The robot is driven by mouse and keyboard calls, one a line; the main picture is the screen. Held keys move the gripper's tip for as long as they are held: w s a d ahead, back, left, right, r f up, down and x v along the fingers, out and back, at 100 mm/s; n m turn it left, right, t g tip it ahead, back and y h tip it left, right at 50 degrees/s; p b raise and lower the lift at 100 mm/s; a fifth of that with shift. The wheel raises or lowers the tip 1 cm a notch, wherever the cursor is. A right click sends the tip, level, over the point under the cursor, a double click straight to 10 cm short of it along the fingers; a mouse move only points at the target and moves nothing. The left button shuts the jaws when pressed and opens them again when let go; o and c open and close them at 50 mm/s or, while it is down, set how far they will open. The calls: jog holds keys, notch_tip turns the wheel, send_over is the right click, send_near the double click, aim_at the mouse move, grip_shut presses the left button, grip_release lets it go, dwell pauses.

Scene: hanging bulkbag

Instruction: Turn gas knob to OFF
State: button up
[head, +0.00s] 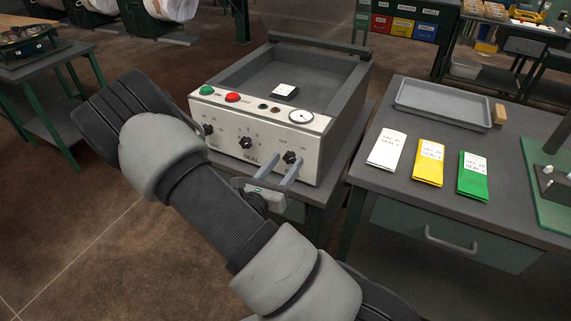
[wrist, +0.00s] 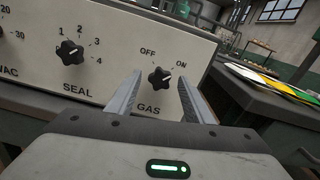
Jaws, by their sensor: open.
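The gas knob (head: 290,157) is a black star-shaped knob at the right end of the machine's white front panel (head: 225,139). In the wrist view the gas knob (wrist: 159,78) sits above the word GAS, with OFF to its upper left and ON to its upper right. Its white mark points up and right, toward ON. My gripper (head: 282,169) is open in front of the panel. In the wrist view its two fingers (wrist: 160,88) stand on either side of the gas knob, apart from it as far as I can see.
The seal knob (wrist: 69,52) is left of the gas knob. A green button (head: 207,90), a red button (head: 233,97) and a gauge (head: 301,118) are on the panel's top strip. A table (head: 400,205) at right holds white, yellow and green packets and a grey tray (head: 443,104).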

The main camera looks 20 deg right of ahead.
jog(key=shift+w+d, duration=0.2)
jog(key=shift+d, duration=0.05)
jog(key=c, duration=1)
jog(key=shift+c, duration=0.2)
